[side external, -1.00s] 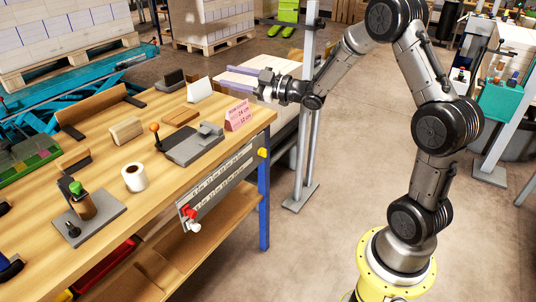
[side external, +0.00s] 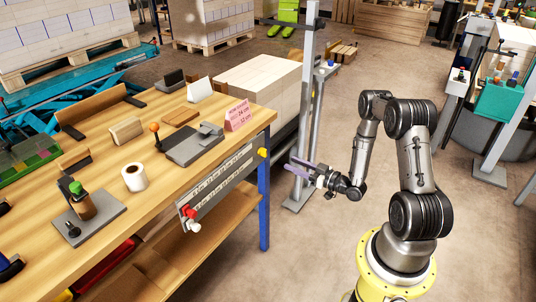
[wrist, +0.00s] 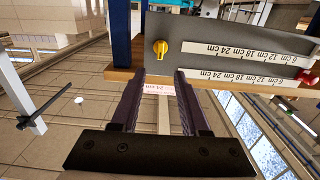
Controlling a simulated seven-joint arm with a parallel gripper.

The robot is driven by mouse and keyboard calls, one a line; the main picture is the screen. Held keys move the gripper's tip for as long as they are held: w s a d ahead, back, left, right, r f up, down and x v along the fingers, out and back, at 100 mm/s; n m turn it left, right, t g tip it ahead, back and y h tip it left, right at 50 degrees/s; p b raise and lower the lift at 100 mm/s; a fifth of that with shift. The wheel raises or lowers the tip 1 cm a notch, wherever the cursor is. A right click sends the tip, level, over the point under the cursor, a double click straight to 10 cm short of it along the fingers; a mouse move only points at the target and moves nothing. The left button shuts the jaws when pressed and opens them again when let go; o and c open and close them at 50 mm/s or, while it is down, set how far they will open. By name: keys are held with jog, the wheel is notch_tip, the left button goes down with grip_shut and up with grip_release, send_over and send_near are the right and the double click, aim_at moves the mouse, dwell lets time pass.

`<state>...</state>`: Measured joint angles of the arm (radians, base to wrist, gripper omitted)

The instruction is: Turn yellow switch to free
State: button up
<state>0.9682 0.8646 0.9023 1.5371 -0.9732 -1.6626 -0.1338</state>
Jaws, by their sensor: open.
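The yellow switch (side external: 262,152) is a small knob at the right end of the grey scale panel (side external: 222,182) under the table's front edge. In the wrist view the yellow switch (wrist: 160,47) shows as a knob with a narrow raised grip, beyond the fingertips and roughly centred between them. My gripper (side external: 292,166) is open and empty, to the right of the switch and apart from it. In the wrist view both dark purple fingers of my gripper (wrist: 160,78) reach toward the panel. I cannot read a label for the switch position.
A red knob (side external: 188,211) sits at the panel's other end. The blue table leg (side external: 264,205) stands just below the switch. A grey upright post (side external: 304,120) rises behind my gripper. A pink sign (side external: 237,115) stands on the table above.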

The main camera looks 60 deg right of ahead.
aim_at(263, 152)
jog(key=w, duration=1.1)
jog(key=shift+w, duration=0.2)
grip_shut()
